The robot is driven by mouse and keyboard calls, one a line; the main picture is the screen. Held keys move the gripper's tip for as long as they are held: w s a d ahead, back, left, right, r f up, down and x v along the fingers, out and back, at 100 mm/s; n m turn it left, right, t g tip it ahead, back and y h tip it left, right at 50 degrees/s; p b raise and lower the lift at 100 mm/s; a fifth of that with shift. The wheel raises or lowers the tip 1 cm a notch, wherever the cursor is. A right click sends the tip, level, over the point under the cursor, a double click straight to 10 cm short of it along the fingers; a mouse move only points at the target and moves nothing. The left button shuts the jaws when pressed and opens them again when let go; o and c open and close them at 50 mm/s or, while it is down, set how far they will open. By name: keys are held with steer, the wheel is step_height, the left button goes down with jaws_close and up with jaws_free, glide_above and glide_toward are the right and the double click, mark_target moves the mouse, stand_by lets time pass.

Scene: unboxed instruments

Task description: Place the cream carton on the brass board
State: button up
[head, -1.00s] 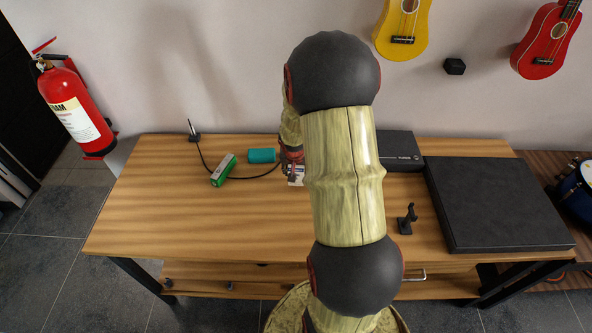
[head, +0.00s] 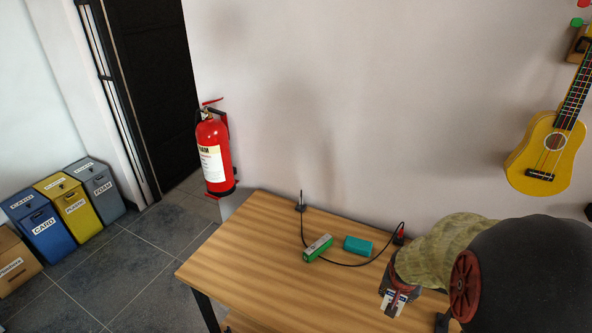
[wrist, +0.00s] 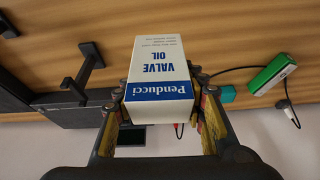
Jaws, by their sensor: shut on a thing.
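The cream carton (wrist: 160,65), a small box with a blue "Penducci" band and "Valve Oil" lettering, is between the fingers of my gripper (wrist: 157,95) in the wrist view. The fingers are shut on its two sides. In the head view the carton (head: 396,301) shows pale at the lower right, below my gripper (head: 398,285), over the wooden table (head: 255,265). I cannot tell whether it touches the table. I see no board that I can identify as the brass board.
A green box (head: 318,248), a teal block (head: 358,245) and a black cable lie on the table. A fire extinguisher (head: 214,155) hangs behind. Blue (head: 45,232), yellow (head: 73,210) and grey bins (head: 98,188) stand at left beside a cardboard box (head: 15,262). Floor between is clear.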

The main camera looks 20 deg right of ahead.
steer(key=w+a+f+n+t+y, duration=0.1)
steer(key=w+a+n, duration=0.3)
steer(key=w, duration=0.5)
steer(key=w+a+f+n+t+y, duration=0.1)
steer(key=w+a+n, duration=0.2)
steer(key=w+a, duration=0.4)
steer(key=shift+w+a+f+n+y, duration=0.25)
steer(key=shift+w+a+f+n, duration=0.6)
steer(key=shift+a, duration=1.9)
steer(key=shift+w+a+f+n+y, duration=0.35)
steer(key=shift+w+a+f, duration=0.75)
steer(key=shift+a, duration=1.65)
steer(key=shift+w+a+f+n+y, duration=0.2)
steer(key=shift+w+a+f+n, duration=0.75)
steer(key=shift+a, duration=1.8)
steer(key=shift+s+a+f, duration=0.25)
steer(key=shift+a+f, duration=0.05)
steer(key=shift+a, duration=0.3)
